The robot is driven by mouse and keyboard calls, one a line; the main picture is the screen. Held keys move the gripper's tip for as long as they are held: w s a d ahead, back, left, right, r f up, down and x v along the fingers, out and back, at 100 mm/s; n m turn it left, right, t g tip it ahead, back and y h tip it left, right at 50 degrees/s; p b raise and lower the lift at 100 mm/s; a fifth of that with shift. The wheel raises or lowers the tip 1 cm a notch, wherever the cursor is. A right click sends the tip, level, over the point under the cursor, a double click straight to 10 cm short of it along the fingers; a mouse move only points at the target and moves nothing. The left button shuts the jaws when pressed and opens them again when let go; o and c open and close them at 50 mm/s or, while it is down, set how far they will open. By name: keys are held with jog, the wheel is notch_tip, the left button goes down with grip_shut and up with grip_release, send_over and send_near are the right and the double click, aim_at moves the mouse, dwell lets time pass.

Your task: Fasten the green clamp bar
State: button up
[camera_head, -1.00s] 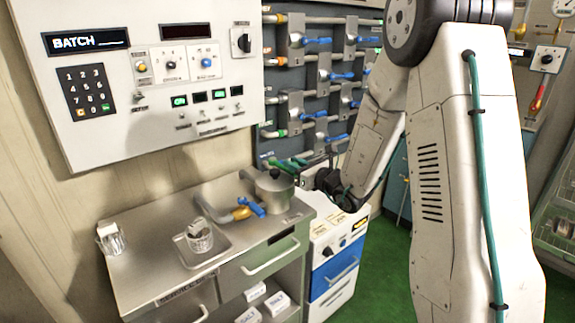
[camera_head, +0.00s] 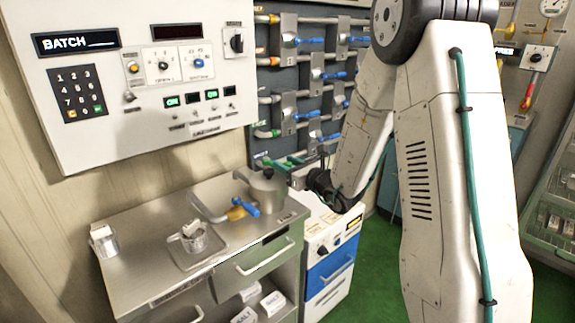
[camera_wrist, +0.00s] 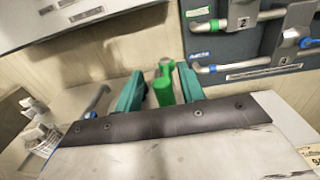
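A bright green bar (camera_wrist: 163,88) with a rounded green head stands out in the wrist view; I take it for the clamp bar. My gripper (camera_wrist: 161,88) has two teal fingers, set apart on either side of the green bar in that view. Narrow gaps show between the bar and each finger, and I cannot tell how deep it sits between them. The bar's lower end is hidden behind the dark edge of my gripper.
The steel counter (camera_head: 150,262) holds a tray (camera_head: 180,257) with a metal cup, another cup (camera_head: 104,243) and a blue-handled pipe valve (camera_head: 242,209). A wall panel with several blue-handled valves (camera_head: 310,75) stands behind. A control box (camera_head: 150,75) hangs above the counter.

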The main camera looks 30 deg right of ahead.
jog(key=v, duration=0.7)
jog(key=shift+s, duration=0.4)
